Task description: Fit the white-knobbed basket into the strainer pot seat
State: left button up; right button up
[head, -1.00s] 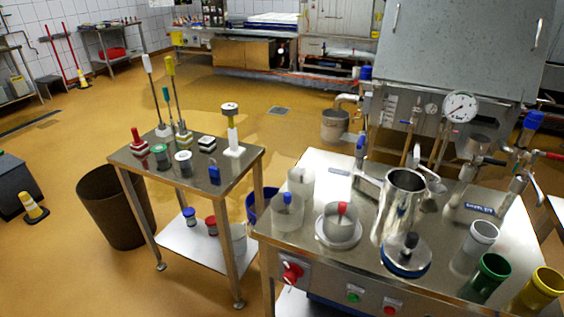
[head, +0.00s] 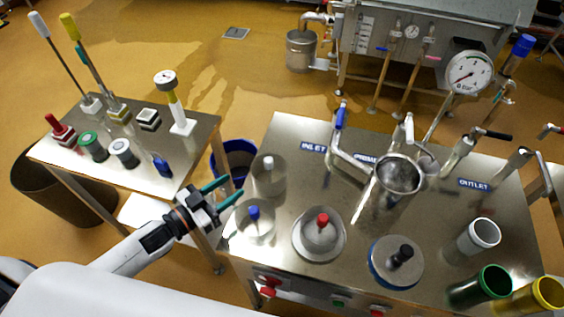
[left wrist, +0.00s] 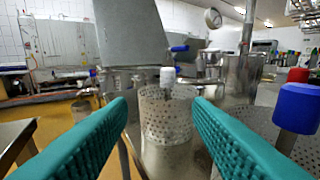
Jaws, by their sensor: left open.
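The white-knobbed basket (head: 268,180) is a grey perforated cylinder standing upright at the left of the steel bench. In the left wrist view the basket (left wrist: 167,122) stands straight ahead between the two teal fingers. My left gripper (head: 235,186) is open and empty, to the left of the basket and apart from it; it also shows in the left wrist view (left wrist: 161,104). The strainer pot (head: 398,176) is a tall open steel vessel at the back of the bench, right of centre. Its seat inside is too small to make out. My right gripper is out of view.
A blue-knobbed basket (head: 255,228) stands in front of the white-knobbed one, close to my left gripper. A red-knobbed piece (head: 320,236) and a black-knobbed disc (head: 396,262) lie along the front. White, green and yellow cups stand at right. Pipes and valves (head: 345,150) line the back.

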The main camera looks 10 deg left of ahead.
aim_at(265, 162)
pick_arm(q)
jog(key=shift+h, duration=0.5)
jog(key=w+d, duration=0.1)
jog(key=w+d+r+p, duration=0.1)
jog(key=w+d, duration=0.1)
jog(key=w+d+r, duration=0.1)
jog(key=w, duration=0.1)
jog(key=shift+w+d+p, duration=0.15)
jog(key=shift+d+p, duration=0.15)
jog(key=shift+w+d+p, duration=0.3)
jog(key=shift+w+d, duration=0.05)
jog(key=shift+w, duration=0.2)
jog(key=p+x, duration=0.1)
jog(key=x, duration=0.2)
jog(key=shift+w+d, duration=0.2)
jog(key=shift+d, duration=0.05)
jog(key=shift+w+d+f, duration=0.15)
jog(key=shift+w+d, duration=0.1)
jog(key=shift+w, duration=0.05)
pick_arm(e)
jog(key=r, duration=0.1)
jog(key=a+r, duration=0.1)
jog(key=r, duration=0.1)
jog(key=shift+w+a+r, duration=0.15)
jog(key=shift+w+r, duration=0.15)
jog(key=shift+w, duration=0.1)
pick_arm(q)
jog(key=shift+c, duration=0.5)
grip_shut()
